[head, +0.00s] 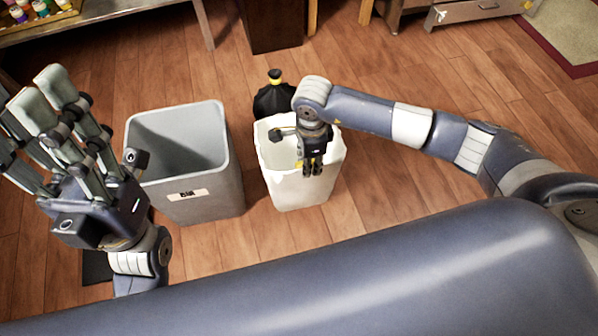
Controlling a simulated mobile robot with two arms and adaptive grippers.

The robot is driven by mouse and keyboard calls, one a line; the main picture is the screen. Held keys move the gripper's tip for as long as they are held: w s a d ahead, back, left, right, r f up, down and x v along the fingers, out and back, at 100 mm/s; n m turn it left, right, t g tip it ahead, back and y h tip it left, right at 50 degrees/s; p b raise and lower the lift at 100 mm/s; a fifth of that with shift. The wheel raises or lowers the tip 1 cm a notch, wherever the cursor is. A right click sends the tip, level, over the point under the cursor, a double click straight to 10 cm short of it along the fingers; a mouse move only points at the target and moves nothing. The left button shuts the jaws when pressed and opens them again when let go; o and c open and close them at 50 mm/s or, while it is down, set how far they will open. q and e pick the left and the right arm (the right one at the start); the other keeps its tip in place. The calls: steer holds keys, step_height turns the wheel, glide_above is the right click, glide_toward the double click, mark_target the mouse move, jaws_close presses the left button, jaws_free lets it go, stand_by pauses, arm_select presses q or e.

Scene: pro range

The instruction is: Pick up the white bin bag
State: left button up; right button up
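A white bin-shaped thing (298,194) stands upright on the floor near the middle of the head view. Its upper edge is pale and slightly uneven. I cannot tell whether this is the white bag or a bin lined with it. My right gripper (311,167) points down over its open top, and its fingers overlap the front rim in the picture. Whether they touch or grip it is unclear. My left gripper (84,125) is raised at the left with its fingers spread, open and empty.
A grey bin (200,209) with a label stands open and close to the left of the white one. A tied black bag (273,98) with a yellow band is just behind. A shelf (110,16) and a dark cabinet (270,25) stand farther back. Wooden floor (400,200) is clear at right.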

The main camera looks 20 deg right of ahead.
mark_target(308, 180)
step_height(308, 180, down, 7)
steer(key=shift+r+b, duration=0.2)
steer(key=shift+b, duration=1)
jaws_close()
steer(key=shift+r, duration=0.1)
